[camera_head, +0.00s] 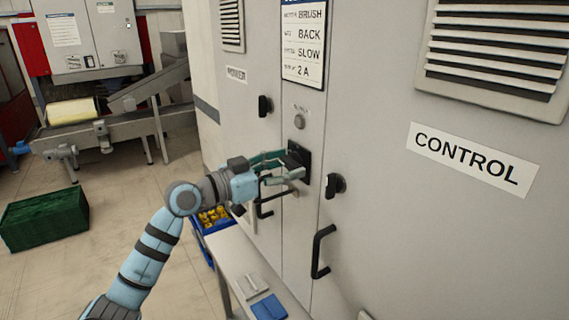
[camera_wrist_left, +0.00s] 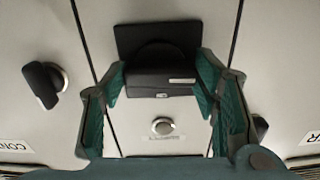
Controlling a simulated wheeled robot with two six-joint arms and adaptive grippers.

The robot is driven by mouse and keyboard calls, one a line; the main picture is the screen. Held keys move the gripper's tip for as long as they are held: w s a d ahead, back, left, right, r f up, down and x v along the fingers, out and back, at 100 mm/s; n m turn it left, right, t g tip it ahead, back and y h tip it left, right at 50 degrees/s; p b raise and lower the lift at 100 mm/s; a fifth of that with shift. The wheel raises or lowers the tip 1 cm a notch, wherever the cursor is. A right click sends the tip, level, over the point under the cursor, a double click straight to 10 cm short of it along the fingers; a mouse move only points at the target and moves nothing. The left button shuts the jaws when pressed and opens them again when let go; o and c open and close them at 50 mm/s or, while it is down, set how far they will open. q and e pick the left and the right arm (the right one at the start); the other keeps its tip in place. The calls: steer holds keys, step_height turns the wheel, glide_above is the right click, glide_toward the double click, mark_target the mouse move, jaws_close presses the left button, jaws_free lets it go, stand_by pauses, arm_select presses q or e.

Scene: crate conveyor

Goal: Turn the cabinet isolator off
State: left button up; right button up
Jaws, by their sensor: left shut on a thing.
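The isolator (camera_head: 305,156) is a black square plate with a black rotary handle on the grey cabinet front, between two doors. In the left wrist view the plate (camera_wrist_left: 133,36) shows at the top, with the handle (camera_wrist_left: 160,82) in front of it. My left gripper (camera_head: 292,164) reaches the isolator from the left. Its green-padded fingers (camera_wrist_left: 160,76) are shut on the handle, one on each side. In the left wrist view the handle's bar lies crosswise. The fingers hide part of the isolator in the head view. My right gripper is not in view.
Black door latches (camera_head: 264,106) (camera_head: 335,185) and pull handles (camera_head: 321,252) stick out near the isolator. A round button (camera_head: 299,121) sits above it. Below are a bench (camera_head: 232,250) and a blue bin (camera_head: 208,226). A green crate (camera_head: 45,219) and a conveyor (camera_head: 110,128) stand left.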

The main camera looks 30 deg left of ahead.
arm_select(q)
steer(key=shift+n, duration=0.3)
steer(key=o, duration=1.2)
steer(key=shift+c, duration=0.2)
steer(key=shift+s+a, duration=0.1)
steer(key=shift+s, duration=0.05)
steer(key=v, duration=0.7)
steer(key=shift+a, duration=0.1)
